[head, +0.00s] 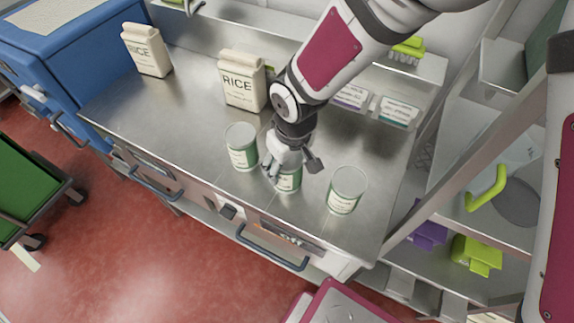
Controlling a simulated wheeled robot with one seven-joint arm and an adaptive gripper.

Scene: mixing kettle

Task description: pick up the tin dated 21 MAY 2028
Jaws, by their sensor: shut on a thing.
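Three tins with green and white labels stand in a row near the front of the steel counter (185,140) in the head view. The left tin (242,150) and the right tin (346,190) stand free, apart from my gripper. My gripper (283,172) comes down from above on the middle tin (289,182) and is shut on it. My gripper hides the top of the middle tin. The print on the labels is too small to read, so I cannot tell which tin bears the date. I cannot tell whether the middle tin is lifted off the counter.
Two rice packages, one at the back left (147,50) and one nearer (242,82), stand behind the tins. Small boxes (398,111) and a green brush (407,50) lie behind my arm. A shelf rack stands at right.

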